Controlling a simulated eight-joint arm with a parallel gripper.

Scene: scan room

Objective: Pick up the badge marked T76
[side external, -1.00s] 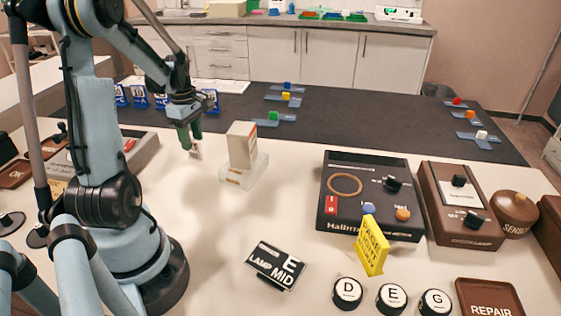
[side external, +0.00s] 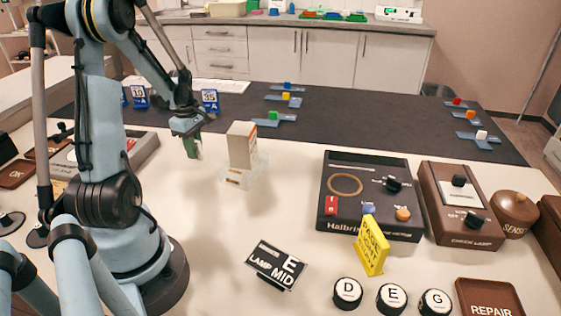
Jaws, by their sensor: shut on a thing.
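My gripper (side external: 194,150) has dark green fingers and points down left of the white box, over the light table. It is shut on a small pale badge, which is mostly hidden by the fingers and seen nearly edge-on. No mark such as T76 can be read on it. A white upright box (side external: 241,146) with an orange mark stands at a clear holder (side external: 246,177), just right of my gripper and apart from it.
A dark mat (side external: 350,115) behind carries blue number stands (side external: 210,100) and small coloured blocks on blue pieces. A black device (side external: 368,195), yellow sign (side external: 371,246) and black LAMP MID sign (side external: 275,264) stand right and in front. The table left of the LAMP MID sign is clear.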

